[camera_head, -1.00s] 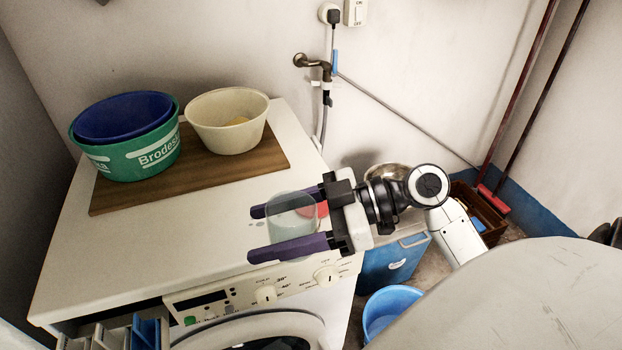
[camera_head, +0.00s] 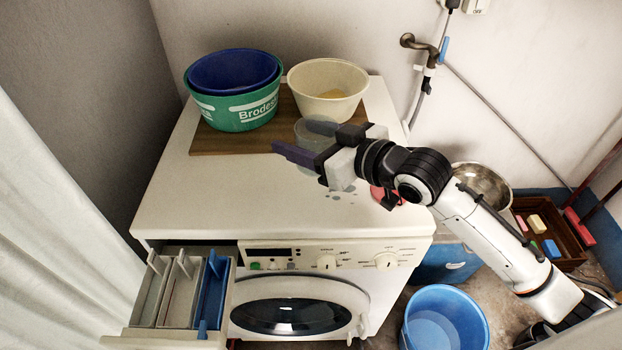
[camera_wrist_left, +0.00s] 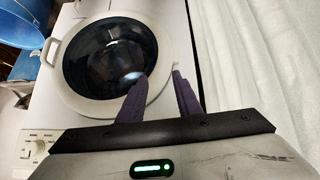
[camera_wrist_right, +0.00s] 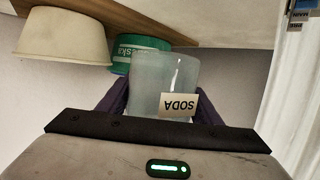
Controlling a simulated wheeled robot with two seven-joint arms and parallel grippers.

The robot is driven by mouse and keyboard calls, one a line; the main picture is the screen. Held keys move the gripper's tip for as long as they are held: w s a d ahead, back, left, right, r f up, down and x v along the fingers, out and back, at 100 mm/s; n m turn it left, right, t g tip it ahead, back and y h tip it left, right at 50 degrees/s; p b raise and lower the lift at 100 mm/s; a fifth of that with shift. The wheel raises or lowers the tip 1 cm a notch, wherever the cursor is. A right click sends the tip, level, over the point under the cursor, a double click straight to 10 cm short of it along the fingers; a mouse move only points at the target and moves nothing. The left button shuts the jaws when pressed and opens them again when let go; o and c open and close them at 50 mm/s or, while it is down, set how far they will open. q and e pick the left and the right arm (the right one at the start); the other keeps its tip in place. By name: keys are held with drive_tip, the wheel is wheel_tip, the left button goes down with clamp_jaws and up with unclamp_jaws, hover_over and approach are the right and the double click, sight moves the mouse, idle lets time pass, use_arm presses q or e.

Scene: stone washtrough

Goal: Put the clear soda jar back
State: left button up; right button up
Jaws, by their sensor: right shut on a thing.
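The clear soda jar (camera_head: 308,132) is between the fingers of my right gripper (camera_head: 302,143), which is shut on it. In the head view the jar overlaps the front right part of the wooden board (camera_head: 225,143), in front of the cream bowl. In the right wrist view the jar (camera_wrist_right: 150,85) shows its SODA label, inverted as the bowls are, so it stands about upright. I cannot tell whether its base touches the board. My left gripper (camera_wrist_left: 158,78) is empty with its fingers apart, before the washer door; it is not in the head view.
A blue tub in a green tub (camera_head: 238,108) and a cream bowl (camera_head: 325,95) stand on the board. A red thing (camera_head: 378,196) lies partly hidden on the washing machine top (camera_head: 230,205). The detergent drawer (camera_head: 165,320) is open. A blue bucket (camera_head: 445,320) stands right of the machine.

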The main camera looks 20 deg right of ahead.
wheel_tip(320, 180, down, 8)
drive_tip(key=shift+f+b, duration=0.1)
drive_tip(key=shift+b, duration=0.2)
drive_tip(key=o, duration=1.2)
drive_tip(key=shift+f, duration=0.1)
drive_tip(key=v, duration=1)
drive_tip(key=shift+s+d, duration=0.15)
drive_tip(key=shift+s, duration=0.1)
drive_tip(key=shift+v, duration=0.85)
